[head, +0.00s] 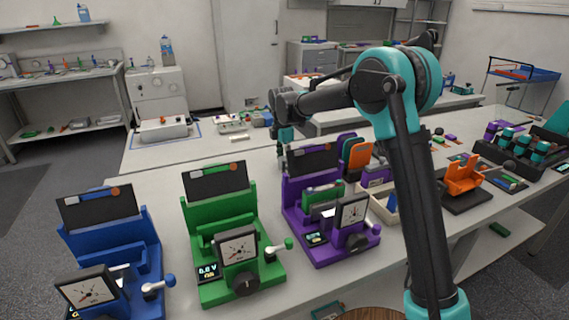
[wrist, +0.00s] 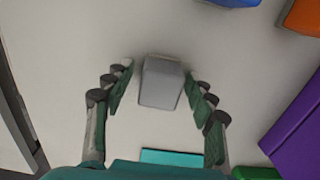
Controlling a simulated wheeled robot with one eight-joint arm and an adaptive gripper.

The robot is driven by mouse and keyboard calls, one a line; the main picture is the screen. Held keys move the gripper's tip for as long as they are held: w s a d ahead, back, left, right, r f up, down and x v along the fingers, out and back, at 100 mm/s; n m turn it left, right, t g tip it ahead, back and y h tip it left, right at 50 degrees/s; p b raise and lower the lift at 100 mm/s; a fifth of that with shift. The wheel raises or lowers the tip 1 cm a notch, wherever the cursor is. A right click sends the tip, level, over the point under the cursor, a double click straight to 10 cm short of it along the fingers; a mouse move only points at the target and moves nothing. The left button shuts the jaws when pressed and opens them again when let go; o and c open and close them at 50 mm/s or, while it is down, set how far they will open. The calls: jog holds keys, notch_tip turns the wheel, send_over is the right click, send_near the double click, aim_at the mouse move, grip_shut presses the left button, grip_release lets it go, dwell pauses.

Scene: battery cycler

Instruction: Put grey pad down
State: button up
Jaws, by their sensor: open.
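The grey pad (wrist: 162,84) is a small light-grey block lying on the pale bench top in the wrist view. My gripper (wrist: 158,78) is open, with one finger on each side of the pad and a visible gap to both fingers. In the head view my gripper (head: 285,150) points down behind the purple cycler (head: 327,215). The pad cannot be made out in the head view.
A green cycler (head: 228,240) and a blue cycler (head: 112,250) stand left of the purple one. An orange upright piece (head: 357,158) stands right of my gripper. A teal strip (wrist: 172,156) and a purple body (wrist: 300,130) are near my fingers.

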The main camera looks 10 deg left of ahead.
aim_at(283, 158)
jog(key=shift+r, duration=0.1)
notch_tip(283, 158, up, 12)
jog(key=shift+s+a, duration=0.15)
jog(key=shift+a, duration=0.05)
dwell(0.5)
